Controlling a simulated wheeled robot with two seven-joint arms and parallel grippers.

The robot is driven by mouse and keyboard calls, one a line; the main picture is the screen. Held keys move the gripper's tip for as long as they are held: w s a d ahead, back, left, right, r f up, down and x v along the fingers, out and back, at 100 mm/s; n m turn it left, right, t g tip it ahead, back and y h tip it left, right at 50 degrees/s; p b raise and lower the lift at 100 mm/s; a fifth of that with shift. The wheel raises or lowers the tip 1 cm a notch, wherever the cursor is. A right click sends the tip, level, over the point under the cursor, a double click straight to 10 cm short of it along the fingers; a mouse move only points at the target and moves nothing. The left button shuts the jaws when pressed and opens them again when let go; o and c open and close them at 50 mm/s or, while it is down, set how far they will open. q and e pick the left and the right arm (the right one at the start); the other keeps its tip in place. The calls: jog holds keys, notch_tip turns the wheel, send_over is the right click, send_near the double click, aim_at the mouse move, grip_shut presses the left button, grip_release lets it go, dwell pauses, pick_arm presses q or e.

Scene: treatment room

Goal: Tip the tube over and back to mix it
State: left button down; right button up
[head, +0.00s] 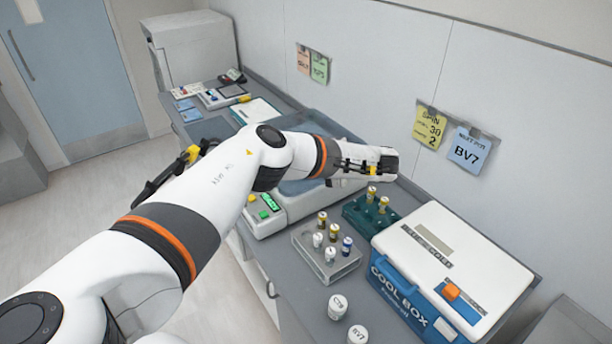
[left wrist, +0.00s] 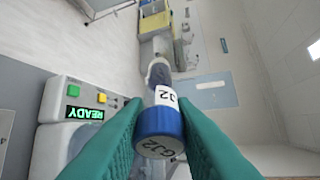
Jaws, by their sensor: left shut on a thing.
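In the left wrist view a tube (left wrist: 166,97) with a blue cap and a white label reading "J2" sits between the teal fingers of my left gripper (left wrist: 158,140). The fingers are shut on it at the cap end. Its cap faces the camera and its dark, clear end points away. In the head view my left arm reaches across the bench, and I cannot make out the tube there. My right gripper is not in view.
A device with a green READY display (head: 268,204) stands by the arm. A grey rack (head: 328,268) holds several vials; a green rack (head: 356,222) holds yellow-capped ones. A cool box (head: 450,265) and two white-capped pots (head: 338,306) stand at the right. Notes (head: 466,149) hang on the wall.

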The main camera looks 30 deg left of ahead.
pick_arm(q)
jog(key=shift+y, duration=0.5)
